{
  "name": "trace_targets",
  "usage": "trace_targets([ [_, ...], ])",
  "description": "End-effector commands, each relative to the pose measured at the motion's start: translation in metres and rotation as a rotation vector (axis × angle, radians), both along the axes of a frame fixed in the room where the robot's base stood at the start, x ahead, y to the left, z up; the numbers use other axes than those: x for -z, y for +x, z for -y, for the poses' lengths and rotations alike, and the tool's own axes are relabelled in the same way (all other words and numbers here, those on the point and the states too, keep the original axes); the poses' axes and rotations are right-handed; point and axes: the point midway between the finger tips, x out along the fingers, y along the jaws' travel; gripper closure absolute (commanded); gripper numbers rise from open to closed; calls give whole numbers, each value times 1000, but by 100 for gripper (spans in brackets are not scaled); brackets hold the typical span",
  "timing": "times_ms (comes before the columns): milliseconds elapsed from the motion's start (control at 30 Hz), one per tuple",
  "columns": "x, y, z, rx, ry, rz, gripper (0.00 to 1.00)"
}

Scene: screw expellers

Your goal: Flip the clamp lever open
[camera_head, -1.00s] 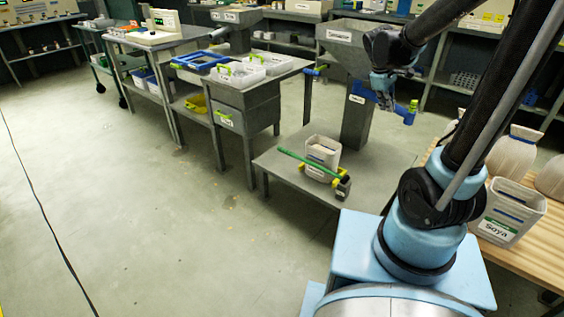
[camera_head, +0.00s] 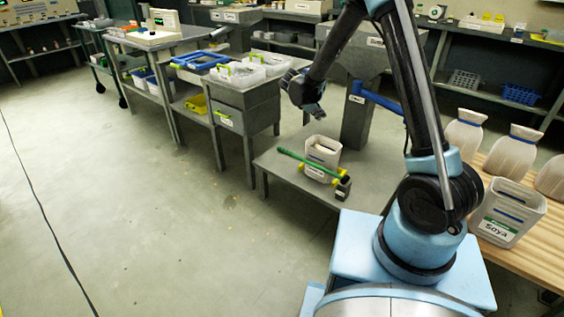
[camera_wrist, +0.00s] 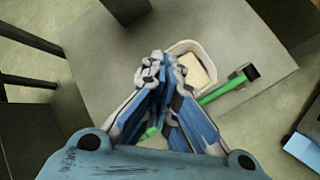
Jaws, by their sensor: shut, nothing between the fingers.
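My gripper (camera_head: 314,111) is shut and empty, pointing down above the low grey table (camera_head: 272,158). In the wrist view its fingertips (camera_wrist: 161,64) meet just left of a white container (camera_wrist: 205,49). The container (camera_head: 323,148) stands upright on that table with pale stuff inside. A long green bar (camera_head: 297,158), which looks like the lever, runs beside the container to a dark block (camera_head: 343,188). In the wrist view the bar (camera_wrist: 222,90) lies right of the fingers, which hide part of it. The gripper is apart from the bar.
A grey stand with a hopper (camera_head: 356,115) and a blue pipe (camera_head: 377,98) rises behind the table. A wooden table with a Soya box (camera_head: 508,212) is at right. The floor at left is clear.

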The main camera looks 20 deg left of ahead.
Motion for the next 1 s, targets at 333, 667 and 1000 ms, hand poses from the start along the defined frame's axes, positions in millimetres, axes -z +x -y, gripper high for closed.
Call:
trace_targets([
  [333, 89, -9, -95, -237, -180, 8, 100],
  [667, 182, -43, -166, -444, -358, 26, 100],
  [1000, 260, -86, -205, -595, -509, 46, 100],
])
